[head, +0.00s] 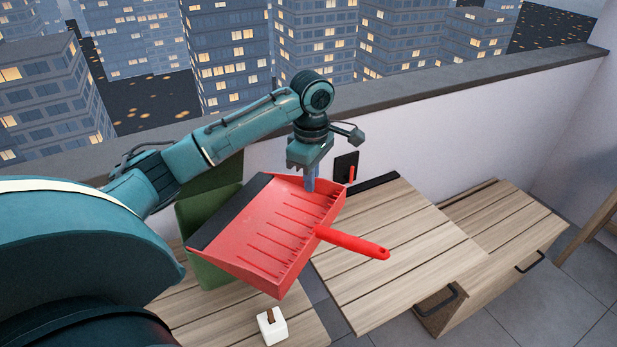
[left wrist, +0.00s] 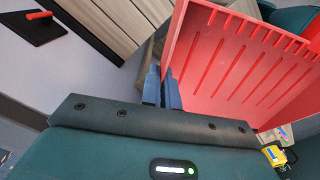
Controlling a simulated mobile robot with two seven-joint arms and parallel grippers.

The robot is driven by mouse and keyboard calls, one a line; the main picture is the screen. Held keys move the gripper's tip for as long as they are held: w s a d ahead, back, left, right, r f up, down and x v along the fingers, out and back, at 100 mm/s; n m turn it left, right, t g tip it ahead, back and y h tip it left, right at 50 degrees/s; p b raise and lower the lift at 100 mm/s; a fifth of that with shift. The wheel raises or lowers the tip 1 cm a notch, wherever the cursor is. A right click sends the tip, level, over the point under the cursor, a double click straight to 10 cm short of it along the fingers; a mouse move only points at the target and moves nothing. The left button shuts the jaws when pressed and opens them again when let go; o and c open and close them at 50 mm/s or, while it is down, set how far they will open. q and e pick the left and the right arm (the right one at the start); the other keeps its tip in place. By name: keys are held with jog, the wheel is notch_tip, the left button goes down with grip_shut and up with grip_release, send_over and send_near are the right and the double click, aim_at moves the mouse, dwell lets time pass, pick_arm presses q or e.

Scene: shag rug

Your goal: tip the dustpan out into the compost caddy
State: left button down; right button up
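The red dustpan (head: 270,225) has a black lip on its left edge and a red handle pointing right. It is held tilted in the air, and I make out no debris on its ribbed floor. My left gripper (head: 311,186) is at its far wall, with blue fingers close together on that wall. The fingers (left wrist: 162,90) and the red pan (left wrist: 240,65) also show in the left wrist view. The green compost caddy (head: 205,270) stands behind and below the pan's lip, partly hidden by it, and I cannot see inside. My right gripper is not in view.
Slatted wooden surfaces (head: 390,250) with dark handles lie to the right. A small white block with a brown top (head: 272,327) sits in front. A black plate with a red part (head: 345,168) is near the wall. A parapet (head: 430,82) runs behind.

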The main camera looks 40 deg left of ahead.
aim_at(335, 183)
pick_arm(q)
jog(key=shift+w+d+r, duration=0.1)
jog(key=shift+d+r, duration=0.5)
jog(key=shift+d, duration=0.3)
jog(key=shift+w+d+r, duration=0.1)
jog(key=shift+d+r, duration=0.55)
jog(key=shift+d, duration=0.25)
jog(key=shift+w+d+r, duration=0.1)
jog(key=shift+d+r, duration=0.5)
jog(key=shift+d, duration=0.3)
